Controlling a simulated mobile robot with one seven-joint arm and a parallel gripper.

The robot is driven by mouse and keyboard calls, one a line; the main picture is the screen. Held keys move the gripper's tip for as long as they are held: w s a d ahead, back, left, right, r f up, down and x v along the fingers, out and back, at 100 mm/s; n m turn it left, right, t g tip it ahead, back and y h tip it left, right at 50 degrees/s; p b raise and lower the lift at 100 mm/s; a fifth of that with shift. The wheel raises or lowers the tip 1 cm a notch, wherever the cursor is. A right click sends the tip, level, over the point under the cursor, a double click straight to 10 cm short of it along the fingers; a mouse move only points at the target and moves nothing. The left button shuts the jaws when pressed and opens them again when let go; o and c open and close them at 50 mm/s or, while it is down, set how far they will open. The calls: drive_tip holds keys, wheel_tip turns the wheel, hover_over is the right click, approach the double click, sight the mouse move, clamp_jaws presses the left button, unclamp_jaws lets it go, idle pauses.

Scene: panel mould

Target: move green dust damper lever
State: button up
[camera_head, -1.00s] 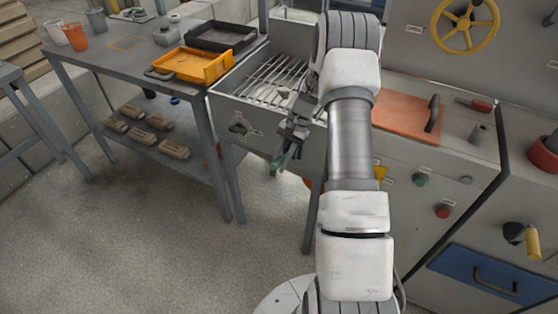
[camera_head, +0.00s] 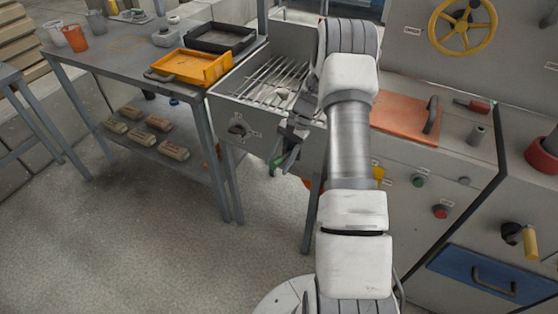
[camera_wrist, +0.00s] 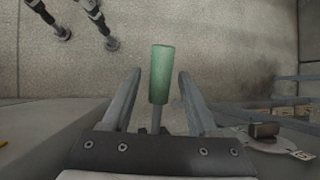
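The green damper lever (camera_wrist: 161,75) shows as a green cylindrical grip on a thin grey rod in the wrist view. It lies between the two fingers of my gripper (camera_wrist: 158,90), with a visible gap on each side, so the gripper is open around it. In the head view, my gripper (camera_head: 287,160) is in front of the grey grill cabinet, low on its front face. A small bit of the green lever (camera_head: 276,163) shows beside the fingers there; the fingers and wrist hide the rest.
A dark knob (camera_head: 238,128) sits on the cabinet front to the left of my gripper. A metal grate (camera_head: 265,78) lies above. The workbench with a yellow tray (camera_head: 195,66) stands at left. Open floor (camera_head: 150,235) lies in front.

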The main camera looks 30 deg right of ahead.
drive_tip(key=shift+r, duration=0.1)
drive_tip(key=p+v, duration=0.1)
drive_tip(key=v, duration=1.6)
drive_tip(key=shift+r, duration=0.1)
drive_tip(key=shift+c, duration=0.3)
